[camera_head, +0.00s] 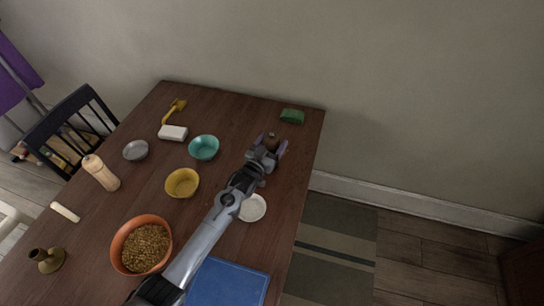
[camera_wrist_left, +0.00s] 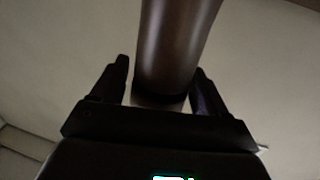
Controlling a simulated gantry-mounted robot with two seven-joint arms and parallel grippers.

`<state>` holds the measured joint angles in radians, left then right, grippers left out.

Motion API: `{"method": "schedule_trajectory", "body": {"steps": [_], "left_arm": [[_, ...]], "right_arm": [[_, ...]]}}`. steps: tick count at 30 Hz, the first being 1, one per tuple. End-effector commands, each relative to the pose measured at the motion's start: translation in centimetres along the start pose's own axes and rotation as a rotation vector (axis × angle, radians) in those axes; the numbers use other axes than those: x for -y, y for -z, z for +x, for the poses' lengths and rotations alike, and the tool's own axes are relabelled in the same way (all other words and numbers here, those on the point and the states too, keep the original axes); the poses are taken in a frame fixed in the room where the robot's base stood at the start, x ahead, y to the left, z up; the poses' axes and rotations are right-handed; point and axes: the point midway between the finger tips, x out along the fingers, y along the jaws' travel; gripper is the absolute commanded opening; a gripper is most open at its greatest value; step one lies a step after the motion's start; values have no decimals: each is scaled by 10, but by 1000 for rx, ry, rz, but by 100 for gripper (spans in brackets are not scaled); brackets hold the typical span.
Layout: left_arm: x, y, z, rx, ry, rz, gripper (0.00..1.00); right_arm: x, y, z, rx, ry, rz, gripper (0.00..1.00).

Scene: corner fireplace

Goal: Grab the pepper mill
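A dark brown mill-like cylinder, which I take for the pepper mill (camera_head: 271,140), stands near the table's right edge, partly hidden by my left gripper (camera_head: 269,149). In the left wrist view the brown cylinder (camera_wrist_left: 175,45) runs from the top edge down between the two dark fingers, with a dark band and a paler part at its lower end. The fingers are on either side of it, with a narrow gap showing at the left finger, so the gripper looks open around it. My right gripper is not in view.
A green block (camera_head: 292,116) lies behind, near the far right corner. A white dish (camera_head: 252,208) and blue mat (camera_head: 228,284) are nearer.

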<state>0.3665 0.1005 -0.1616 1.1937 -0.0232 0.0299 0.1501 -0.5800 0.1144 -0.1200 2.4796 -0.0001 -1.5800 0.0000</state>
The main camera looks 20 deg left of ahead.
Motion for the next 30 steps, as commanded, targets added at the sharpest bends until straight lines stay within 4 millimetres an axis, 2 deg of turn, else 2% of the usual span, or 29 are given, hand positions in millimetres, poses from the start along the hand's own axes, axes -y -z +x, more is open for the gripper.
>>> {"method": "schedule_trajectory", "body": {"steps": [1, 2, 13, 23, 30], "left_arm": [[0, 0, 0, -1, 0, 0, 66], [0, 0, 0, -1, 0, 0, 62], [0, 1, 0, -2, 0, 0, 5], [0, 4, 0, -4, 0, 0, 4], [0, 24, 0, -5, 0, 0, 4]], "right_arm": [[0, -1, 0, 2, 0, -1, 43], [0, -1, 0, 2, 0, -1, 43], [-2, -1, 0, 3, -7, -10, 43], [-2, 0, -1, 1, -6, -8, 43], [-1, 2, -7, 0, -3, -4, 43]]}}
